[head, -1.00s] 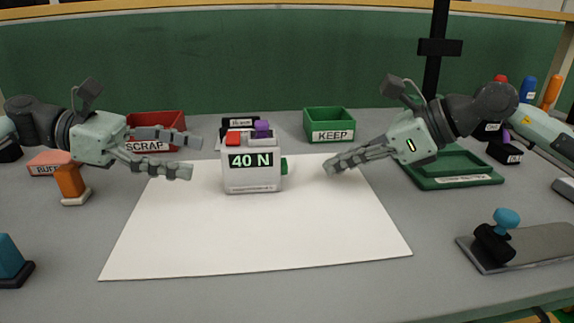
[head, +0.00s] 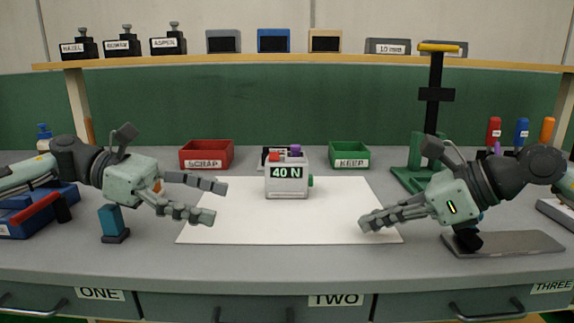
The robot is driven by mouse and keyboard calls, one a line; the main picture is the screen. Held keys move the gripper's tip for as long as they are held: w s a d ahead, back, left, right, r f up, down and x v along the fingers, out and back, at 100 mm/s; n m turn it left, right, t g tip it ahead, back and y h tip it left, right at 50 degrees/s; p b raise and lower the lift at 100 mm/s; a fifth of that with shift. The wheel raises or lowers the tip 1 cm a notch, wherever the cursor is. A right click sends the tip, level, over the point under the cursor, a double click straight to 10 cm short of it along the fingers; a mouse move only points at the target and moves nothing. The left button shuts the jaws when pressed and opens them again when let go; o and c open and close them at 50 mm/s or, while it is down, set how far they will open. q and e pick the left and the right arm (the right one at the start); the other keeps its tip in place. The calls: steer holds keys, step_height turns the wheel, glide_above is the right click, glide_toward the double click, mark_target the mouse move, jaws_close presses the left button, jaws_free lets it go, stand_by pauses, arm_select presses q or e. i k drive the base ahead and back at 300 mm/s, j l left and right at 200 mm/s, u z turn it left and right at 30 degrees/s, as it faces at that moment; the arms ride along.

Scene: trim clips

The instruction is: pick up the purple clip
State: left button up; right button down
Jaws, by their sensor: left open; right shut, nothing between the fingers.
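A small purple piece (head: 295,150), which looks like the purple clip, sits on top of the white box marked 40 N (head: 287,189), beside a red piece (head: 278,156). The box stands on the white sheet (head: 300,225). It is too small to tell how the purple piece is seated. My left gripper (head: 220,203) is open and empty, to the left of the box and apart from it. My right gripper (head: 364,222) is shut and empty, to the right of and nearer than the box. Neither gripper touches the purple piece.
A red SCRAP tray (head: 207,147) and a green KEEP tray (head: 349,148) stand behind the sheet. A green press stand (head: 405,178) and a metal plate (head: 520,244) are at right, a blue-handled stamp (head: 112,222) at left. A shelf (head: 340,65) runs above. The sheet's front is clear.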

mark_target(295, 148)
steer(key=k, duration=0.95)
